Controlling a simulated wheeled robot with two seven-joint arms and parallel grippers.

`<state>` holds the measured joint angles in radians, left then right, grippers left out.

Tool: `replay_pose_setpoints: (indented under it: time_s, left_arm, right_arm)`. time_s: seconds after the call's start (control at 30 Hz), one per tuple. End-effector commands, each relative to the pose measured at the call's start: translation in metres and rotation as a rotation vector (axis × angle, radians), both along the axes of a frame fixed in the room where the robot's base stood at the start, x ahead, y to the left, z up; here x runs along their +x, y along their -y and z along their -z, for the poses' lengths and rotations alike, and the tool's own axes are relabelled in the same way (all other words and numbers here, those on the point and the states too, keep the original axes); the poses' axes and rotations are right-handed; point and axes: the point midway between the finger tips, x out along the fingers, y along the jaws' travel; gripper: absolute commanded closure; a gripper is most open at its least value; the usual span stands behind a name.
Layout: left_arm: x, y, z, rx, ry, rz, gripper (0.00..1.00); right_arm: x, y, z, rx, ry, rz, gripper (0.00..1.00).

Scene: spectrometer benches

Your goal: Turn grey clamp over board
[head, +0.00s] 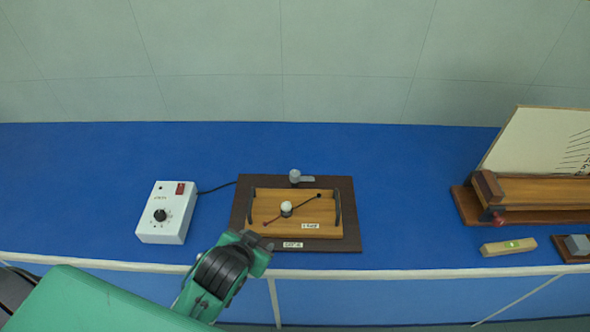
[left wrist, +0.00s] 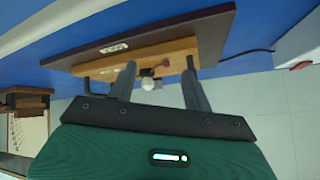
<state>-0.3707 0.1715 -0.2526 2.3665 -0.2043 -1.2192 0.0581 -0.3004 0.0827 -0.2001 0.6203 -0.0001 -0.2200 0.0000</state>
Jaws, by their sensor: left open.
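The grey clamp (head: 300,177) sits at the back edge of the dark base plate, its short arm pointing right, beside the wooden board rather than over it. I cannot make it out in the left wrist view. The wooden board (head: 270,210) lies on the dark base plate (head: 345,243), with a dark handle at each end and a white-topped knob (head: 287,208) on a thin rod; the board also shows in the left wrist view (left wrist: 100,64). My left gripper (head: 258,250) is at the front left of the base plate, its fingers open and empty (left wrist: 157,88). My right gripper is not in view.
A white control box (head: 167,212) with a black dial stands left of the base plate, its cable running behind. On the right are a wooden stand with a scale panel (head: 540,140) and a small level (head: 509,247). The blue bench (head: 400,160) is clear between.

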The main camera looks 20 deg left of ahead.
Motion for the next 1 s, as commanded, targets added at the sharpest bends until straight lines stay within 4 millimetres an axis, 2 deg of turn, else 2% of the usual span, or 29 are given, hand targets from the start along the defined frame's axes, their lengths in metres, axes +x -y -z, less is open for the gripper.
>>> replay_pose_setpoints:
  time_s: [0.03, 0.17, 0.3, 0.43, 0.5, 0.6, 0.7, 0.8, 0.9, 1.0]
  left_arm:
    - [0.019, 0.005, -0.011, 0.015, 0.073, 0.017, 0.50]
    - [0.071, 0.026, -0.049, 0.065, 0.309, 0.086, 0.50]
    - [0.124, 0.064, -0.109, 0.135, 0.626, 0.214, 0.50]
    - [0.153, 0.110, -0.165, 0.210, 0.914, 0.381, 0.50]
    - [0.160, 0.138, -0.191, 0.254, 1.058, 0.490, 0.50]
    - [0.161, 0.178, -0.220, 0.320, 1.249, 0.667, 0.50]
    - [0.155, 0.216, -0.236, 0.395, 1.409, 0.871, 0.50]
    - [0.145, 0.249, -0.238, 0.479, 1.534, 1.101, 0.50]
    - [0.137, 0.272, -0.227, 0.575, 1.613, 1.357, 0.50]
    - [0.133, 0.283, -0.204, 0.680, 1.630, 1.632, 0.50]
  right_arm:
    - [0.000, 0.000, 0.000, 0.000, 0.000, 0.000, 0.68]
    - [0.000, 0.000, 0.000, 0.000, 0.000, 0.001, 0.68]
    - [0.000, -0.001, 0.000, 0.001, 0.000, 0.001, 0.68]
    - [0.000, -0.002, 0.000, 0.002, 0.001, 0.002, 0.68]
    - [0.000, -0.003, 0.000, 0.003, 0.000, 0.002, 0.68]
    - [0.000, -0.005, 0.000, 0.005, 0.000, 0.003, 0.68]
    - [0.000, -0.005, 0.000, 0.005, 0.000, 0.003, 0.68]
    - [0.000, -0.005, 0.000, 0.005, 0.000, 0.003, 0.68]
    - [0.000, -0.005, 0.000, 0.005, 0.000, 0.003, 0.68]
    - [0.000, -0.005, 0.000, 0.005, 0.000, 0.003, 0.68]
